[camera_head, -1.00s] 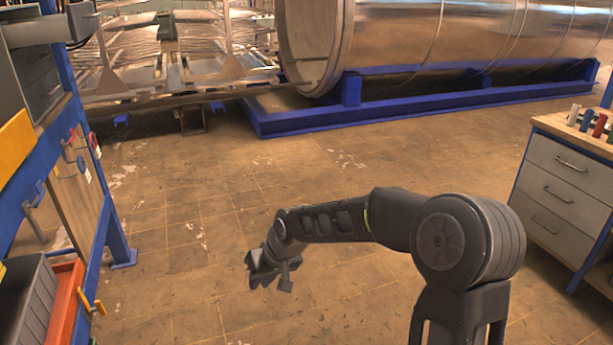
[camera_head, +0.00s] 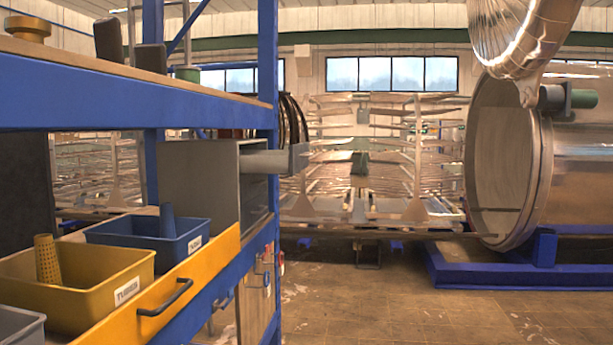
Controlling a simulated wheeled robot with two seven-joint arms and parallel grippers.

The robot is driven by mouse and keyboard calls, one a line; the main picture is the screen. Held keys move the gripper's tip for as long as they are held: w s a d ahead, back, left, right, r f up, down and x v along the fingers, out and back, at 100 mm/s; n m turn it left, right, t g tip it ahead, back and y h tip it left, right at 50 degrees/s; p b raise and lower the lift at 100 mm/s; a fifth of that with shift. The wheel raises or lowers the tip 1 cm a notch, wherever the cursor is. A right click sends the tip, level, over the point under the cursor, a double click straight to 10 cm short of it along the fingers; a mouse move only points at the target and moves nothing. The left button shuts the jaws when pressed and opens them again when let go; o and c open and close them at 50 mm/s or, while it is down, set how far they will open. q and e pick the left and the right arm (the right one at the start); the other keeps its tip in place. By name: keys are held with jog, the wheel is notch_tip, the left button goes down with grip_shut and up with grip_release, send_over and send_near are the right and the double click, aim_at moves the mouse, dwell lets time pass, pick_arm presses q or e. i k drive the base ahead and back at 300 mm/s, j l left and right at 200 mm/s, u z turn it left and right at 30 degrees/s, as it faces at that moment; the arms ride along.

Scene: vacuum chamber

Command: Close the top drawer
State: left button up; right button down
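A small grey cabinet (camera_head: 196,185) stands on the blue shelf unit at the left, its front facing right. Its top drawer (camera_head: 264,161) is pulled out, with the drawer front (camera_head: 299,158) standing clear of the cabinet. A lower drawer (camera_head: 254,205) looks shut, seen at a steep angle. Neither of my grippers is in view.
A yellow panel with a dark handle (camera_head: 164,298) runs before a blue bin (camera_head: 150,236) and a yellow bin (camera_head: 75,285). A blue post (camera_head: 268,60) rises beside the cabinet. Chamber (camera_head: 508,165) and racks stand behind; the floor (camera_head: 370,300) is clear.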

aim_at(292, 161)
jog(key=i+l, duration=0.3)
jog(key=i, duration=0.2)
jog(key=i+l, duration=0.3)
jog(key=i, duration=0.2)
jog(key=i+l, duration=0.25)
jog(key=i, duration=0.25)
jog(key=i+l, duration=0.3)
jog(key=i, duration=0.2)
jog(key=i+l, duration=0.3)
jog(key=i, duration=0.2)
jog(key=i+l, duration=0.3)
jog(key=i, duration=0.25)
jog(key=u, duration=1.35)
